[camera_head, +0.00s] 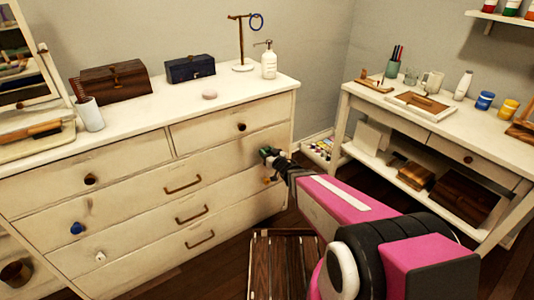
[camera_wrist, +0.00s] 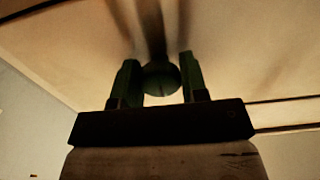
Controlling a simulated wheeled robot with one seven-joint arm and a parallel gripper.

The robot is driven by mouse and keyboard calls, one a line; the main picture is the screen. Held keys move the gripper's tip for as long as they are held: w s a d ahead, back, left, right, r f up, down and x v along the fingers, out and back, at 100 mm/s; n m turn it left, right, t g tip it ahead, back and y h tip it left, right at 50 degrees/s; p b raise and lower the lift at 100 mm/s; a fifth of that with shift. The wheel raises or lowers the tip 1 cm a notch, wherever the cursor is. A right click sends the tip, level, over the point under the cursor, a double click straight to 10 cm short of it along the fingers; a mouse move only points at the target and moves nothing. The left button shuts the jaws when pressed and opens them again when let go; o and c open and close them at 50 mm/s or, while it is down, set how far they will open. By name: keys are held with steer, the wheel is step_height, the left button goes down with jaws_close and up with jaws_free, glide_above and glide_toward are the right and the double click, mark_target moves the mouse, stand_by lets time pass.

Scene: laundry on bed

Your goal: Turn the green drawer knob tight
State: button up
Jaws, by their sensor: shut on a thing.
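The green drawer knob (camera_wrist: 160,80) shows in the wrist view as a dark, rounded green shape against the pale drawer front. My gripper (camera_wrist: 158,72) has one finger on each side of the knob and is shut on it. In the head view my gripper (camera_head: 270,156) is at the right part of the dresser (camera_head: 140,222), at the second drawer row. The knob cannot be told apart from the fingers there. How tight the knob sits cannot be seen.
Below my gripper is a brass-coloured knob (camera_head: 266,180). The drawer above has a brown knob (camera_head: 242,126). A slatted wooden stool (camera_head: 284,262) stands on the floor under my arm. A white side table (camera_head: 420,135) with several items stands at the right.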

stand_by(0.5)
steer(key=o, duration=0.9)
steer(key=shift+o, duration=0.2)
steer(key=v, duration=1)
steer(key=shift+s+d, duration=0.25)
steer(key=shift+s, duration=0.05)
